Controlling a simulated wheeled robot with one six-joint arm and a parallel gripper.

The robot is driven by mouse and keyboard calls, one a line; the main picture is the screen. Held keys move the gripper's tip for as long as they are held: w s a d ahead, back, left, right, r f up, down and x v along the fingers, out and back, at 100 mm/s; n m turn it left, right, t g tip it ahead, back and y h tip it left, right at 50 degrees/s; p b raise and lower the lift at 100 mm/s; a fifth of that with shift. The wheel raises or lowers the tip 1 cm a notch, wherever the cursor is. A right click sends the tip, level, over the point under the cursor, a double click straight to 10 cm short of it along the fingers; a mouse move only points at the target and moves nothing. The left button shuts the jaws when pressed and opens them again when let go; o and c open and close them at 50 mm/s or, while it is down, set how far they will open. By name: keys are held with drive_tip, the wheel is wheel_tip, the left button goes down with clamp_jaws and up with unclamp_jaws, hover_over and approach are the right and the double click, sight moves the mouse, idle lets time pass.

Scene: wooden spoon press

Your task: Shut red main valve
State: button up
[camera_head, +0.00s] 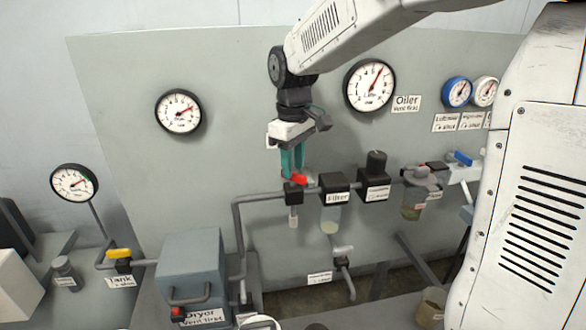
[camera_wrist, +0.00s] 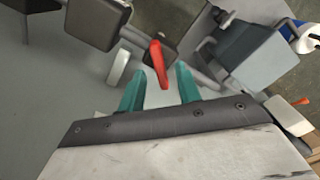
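The red valve handle (camera_head: 299,180) sits on a dark valve body (camera_head: 294,192) in the grey pipe, left of the part labelled Filter. In the wrist view the red handle (camera_wrist: 158,64) points toward my gripper. My gripper (camera_head: 292,172) hangs from above at the valve, with its teal fingers down by the handle. In the wrist view my gripper (camera_wrist: 160,72) is open, with the near end of the handle between the fingers and a visible gap on each side. I cannot tell whether a finger touches it.
The Filter unit (camera_head: 335,190) and another dark unit (camera_head: 374,187) stand close on the right. A grey dryer box (camera_head: 193,265) stands lower left. A yellow-handled valve (camera_head: 119,253) and a blue-handled valve (camera_head: 463,158) are farther off. The wall panel (camera_head: 235,110) is close behind.

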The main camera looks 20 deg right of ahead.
drive_tip(key=shift+f, duration=0.85)
clamp_jaws()
drive_tip(key=shift+m, duration=0.3)
drive_tip(key=m, duration=0.4)
drive_tip(key=shift+m, duration=2.2)
